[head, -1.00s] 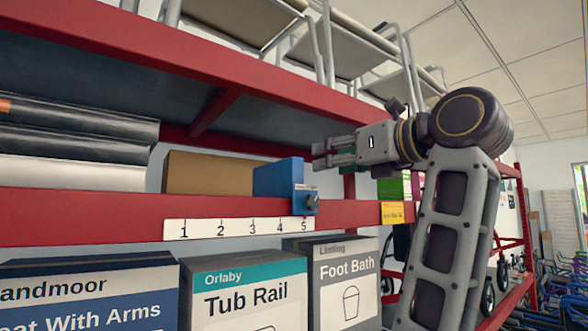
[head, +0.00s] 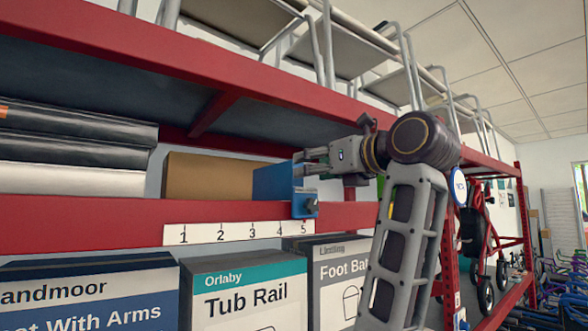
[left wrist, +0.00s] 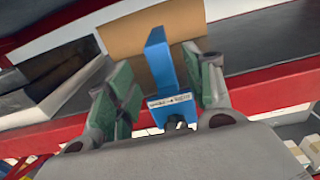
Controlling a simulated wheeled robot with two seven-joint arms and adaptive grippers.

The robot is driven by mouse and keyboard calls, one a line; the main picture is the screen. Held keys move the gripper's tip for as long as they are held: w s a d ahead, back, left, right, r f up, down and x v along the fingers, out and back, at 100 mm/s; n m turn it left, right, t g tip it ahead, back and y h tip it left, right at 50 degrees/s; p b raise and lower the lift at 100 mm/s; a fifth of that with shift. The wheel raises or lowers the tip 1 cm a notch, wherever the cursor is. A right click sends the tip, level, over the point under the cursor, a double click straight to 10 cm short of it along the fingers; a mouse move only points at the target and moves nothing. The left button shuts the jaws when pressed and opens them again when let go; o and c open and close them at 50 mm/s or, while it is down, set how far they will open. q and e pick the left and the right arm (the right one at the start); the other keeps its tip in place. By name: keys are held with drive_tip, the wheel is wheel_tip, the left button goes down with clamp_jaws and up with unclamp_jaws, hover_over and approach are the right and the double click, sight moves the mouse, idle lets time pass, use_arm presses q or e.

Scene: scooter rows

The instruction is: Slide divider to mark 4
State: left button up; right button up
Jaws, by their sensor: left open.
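The blue divider (head: 277,181) stands on the red shelf beam, its front clip with a dark knob (head: 311,205) at mark 5 of the white number strip (head: 237,232). Mark 4 (head: 281,228) is just left of it. My left gripper (head: 304,166) is at the top right of the divider. In the left wrist view, the open green-padded fingers (left wrist: 166,88) lie on either side of the blue divider (left wrist: 160,62), with a gap on the left; the right finger is close to it, and contact cannot be told. My right gripper is not in view.
A brown box (head: 207,176) stands on the shelf left of the divider. Labelled boxes, including Tub Rail (head: 245,295), stand below the red beam (head: 75,222). Another red beam (head: 240,80) runs above.

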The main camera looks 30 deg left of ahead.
sight(278, 190)
use_arm(q)
drive_tip(key=shift+p+x, duration=1)
drive_tip(key=shift+x, duration=2.95)
clamp_jaws()
